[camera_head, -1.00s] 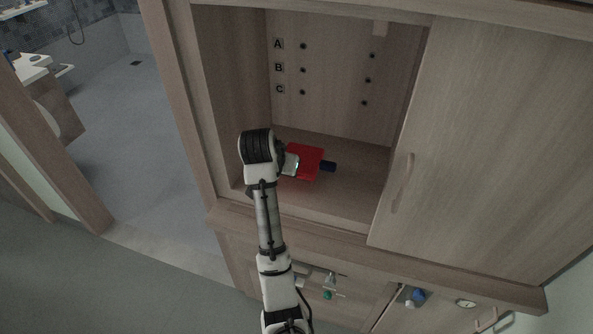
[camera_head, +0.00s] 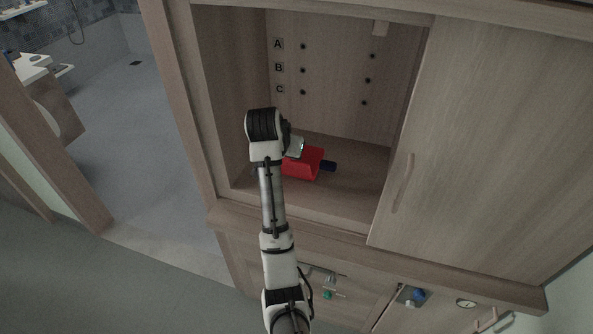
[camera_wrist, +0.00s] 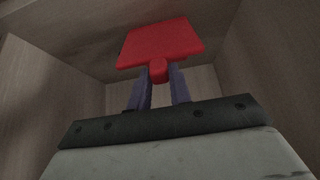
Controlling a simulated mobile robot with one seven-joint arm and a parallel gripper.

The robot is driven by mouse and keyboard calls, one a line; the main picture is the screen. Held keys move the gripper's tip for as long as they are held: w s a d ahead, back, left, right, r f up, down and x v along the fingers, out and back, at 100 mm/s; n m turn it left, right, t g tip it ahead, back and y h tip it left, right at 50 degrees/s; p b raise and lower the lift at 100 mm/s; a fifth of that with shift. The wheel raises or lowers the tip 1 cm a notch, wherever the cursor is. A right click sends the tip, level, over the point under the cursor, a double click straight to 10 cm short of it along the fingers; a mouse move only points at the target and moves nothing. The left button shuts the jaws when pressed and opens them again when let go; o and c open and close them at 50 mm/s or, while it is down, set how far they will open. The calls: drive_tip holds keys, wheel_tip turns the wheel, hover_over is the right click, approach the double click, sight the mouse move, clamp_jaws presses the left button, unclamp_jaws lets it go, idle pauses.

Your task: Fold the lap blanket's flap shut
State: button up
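The lap blanket (camera_head: 301,165) is a red piece lying on the floor of the open cupboard compartment, with a dark blue end (camera_head: 329,166) at its right. Its red flap (camera_wrist: 160,42) fills the upper middle of the wrist view as a flat, tilted panel. A short red knob (camera_wrist: 158,71) sticks out from the flap's near edge. My gripper (camera_wrist: 160,75) has its two dark fingers on either side of this knob, seemingly shut on it. In the head view my gripper (camera_head: 295,148) is at the blanket's upper left; its fingertips are hidden there.
The open compartment (camera_head: 345,200) has wooden walls and a back panel with labels A, B, C and dark pegs. A sliding door (camera_head: 470,140) covers the right side. Below are drawers with small items (camera_head: 413,296). Open floor (camera_head: 150,150) lies to the left.

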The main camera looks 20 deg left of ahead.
drive_tip(key=shift+w+r, duration=0.15)
drive_tip(key=shift+w+r, duration=0.2)
drive_tip(key=shift+w, duration=0.45)
drive_tip(key=shift+w+r, duration=0.15)
drive_tip(key=shift+w, duration=0.45)
drive_tip(key=shift+s+f, duration=0.2)
drive_tip(key=shift+s, duration=0.45)
drive_tip(key=shift+s+f, duration=0.2)
drive_tip(key=shift+s, duration=0.45)
drive_tip(key=shift+w+r+g, duration=0.25)
drive_tip(key=shift+w+g, duration=0.25)
drive_tip(key=shift+w, duration=0.2)
drive_tip(key=shift+w+r+g, duration=0.2)
drive_tip(key=shift+w+g, duration=0.3)
drive_tip(key=shift+w, duration=0.2)
drive_tip(key=shift+w+r+g, duration=0.3)
drive_tip(key=shift+w, duration=0.25)
drive_tip(key=shift+w+f+g, duration=0.15)
drive_tip(key=shift+w+g, duration=0.05)
drive_tip(key=shift+g, duration=0.2)
drive_tip(key=shift+w, duration=0.1)
